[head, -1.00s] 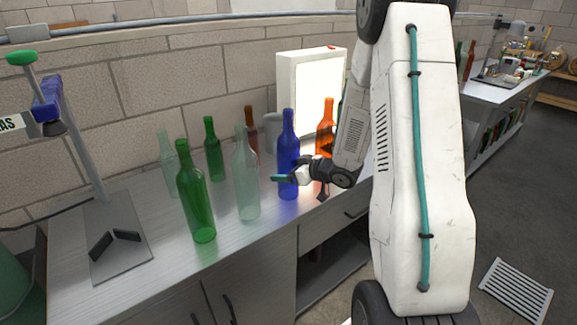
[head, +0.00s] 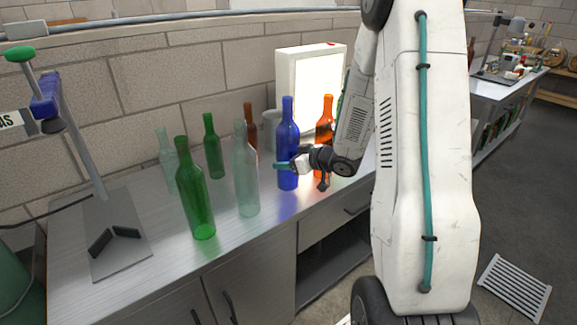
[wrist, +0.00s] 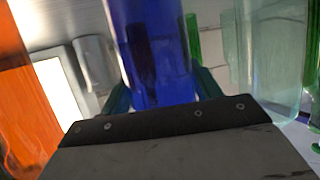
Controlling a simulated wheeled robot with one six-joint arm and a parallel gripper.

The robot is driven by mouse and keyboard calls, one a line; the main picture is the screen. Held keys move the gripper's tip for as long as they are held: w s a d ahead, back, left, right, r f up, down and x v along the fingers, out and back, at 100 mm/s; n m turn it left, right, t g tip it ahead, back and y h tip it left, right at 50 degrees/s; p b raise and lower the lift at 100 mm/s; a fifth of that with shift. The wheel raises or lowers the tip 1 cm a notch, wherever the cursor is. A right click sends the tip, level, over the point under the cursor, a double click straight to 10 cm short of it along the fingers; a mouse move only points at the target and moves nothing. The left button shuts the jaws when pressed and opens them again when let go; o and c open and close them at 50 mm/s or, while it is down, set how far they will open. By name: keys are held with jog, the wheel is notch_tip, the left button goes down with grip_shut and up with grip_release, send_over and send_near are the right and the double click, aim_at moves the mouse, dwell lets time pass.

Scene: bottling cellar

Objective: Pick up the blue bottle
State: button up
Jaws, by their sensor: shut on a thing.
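The blue bottle (head: 288,140) is upright among other bottles at the right part of the metal counter. My gripper (head: 286,165) is shut on it at the lower body, coming in from the right. Its base seems slightly above the counter top. In the wrist view the blue bottle (wrist: 152,45) fills the middle between my two teal fingers; its neck and base are out of that view.
An orange bottle (head: 325,132) stands close on the right, with a lit white panel (head: 296,70) behind. A clear bottle (head: 246,180), green bottles (head: 195,195) and a brown bottle (head: 250,125) stand to the left. A stand (head: 85,160) is at far left.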

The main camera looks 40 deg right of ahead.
jog(key=s+d+r, duration=0.1)
jog(key=s, duration=0.7)
jog(key=s+d+r, duration=0.1)
jog(key=s+d, duration=0.1)
jog(key=s, duration=0.5)
jog(key=shift+s+d+r, duration=0.25)
jog(key=shift+s+d, duration=0.05)
jog(key=shift+s, duration=0.05)
jog(key=shift+a, duration=0.1)
